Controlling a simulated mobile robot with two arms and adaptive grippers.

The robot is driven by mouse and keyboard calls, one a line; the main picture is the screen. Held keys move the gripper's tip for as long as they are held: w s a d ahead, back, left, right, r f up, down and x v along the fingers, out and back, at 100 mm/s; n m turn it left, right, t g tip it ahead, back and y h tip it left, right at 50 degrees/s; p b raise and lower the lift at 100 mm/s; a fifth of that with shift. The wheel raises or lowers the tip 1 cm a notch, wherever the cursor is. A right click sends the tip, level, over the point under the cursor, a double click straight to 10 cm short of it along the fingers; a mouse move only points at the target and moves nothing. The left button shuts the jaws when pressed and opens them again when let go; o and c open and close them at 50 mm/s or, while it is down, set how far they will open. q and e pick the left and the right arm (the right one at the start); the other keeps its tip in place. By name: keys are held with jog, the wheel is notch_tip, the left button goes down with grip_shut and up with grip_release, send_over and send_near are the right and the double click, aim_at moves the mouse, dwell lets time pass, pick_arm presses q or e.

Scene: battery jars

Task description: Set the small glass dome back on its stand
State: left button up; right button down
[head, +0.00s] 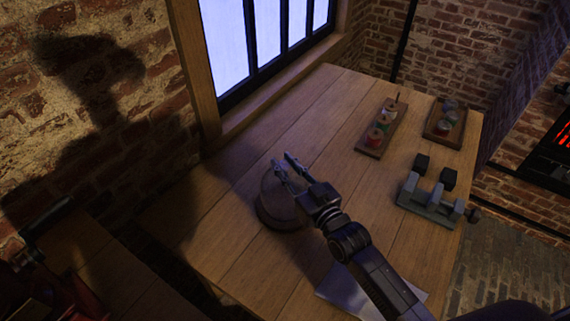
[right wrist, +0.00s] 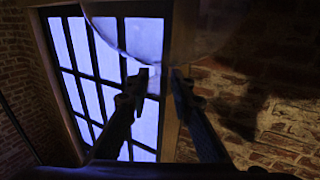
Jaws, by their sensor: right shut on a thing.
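The small glass dome (head: 272,187) is clear and faint in the head view, at or just above a round dark wooden stand (head: 268,219) on the table. My right gripper (head: 281,165) reaches in from the lower right and is shut at the top of the dome. In the right wrist view the dome's curved glass (right wrist: 150,40) fills the top, in front of the fingertips (right wrist: 161,75). The gripped part is too dark to make out. I cannot tell whether the dome's rim touches the stand. My left gripper is not in view.
The wooden table (head: 235,255) has free room around the stand. A tray of spools (head: 377,135), a second small tray (head: 445,125) and a grey rack with dark blocks (head: 430,200) stand to the right. Pale paper (head: 340,290) lies at the front, partly under my right arm.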

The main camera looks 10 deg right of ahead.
jog(key=shift+r, duration=0.15)
jog(key=c, duration=1.7)
grip_release()
jog(key=shift+f, duration=0.25)
jog(key=shift+s+r, duration=0.1)
jog(key=shift+r, duration=0.1)
jog(key=b+v, duration=0.1)
jog(key=v, duration=1)
jog(key=shift+s+d+b, duration=0.1)
jog(key=shift+s+b, duration=0.25)
jog(key=shift+s, duration=0.05)
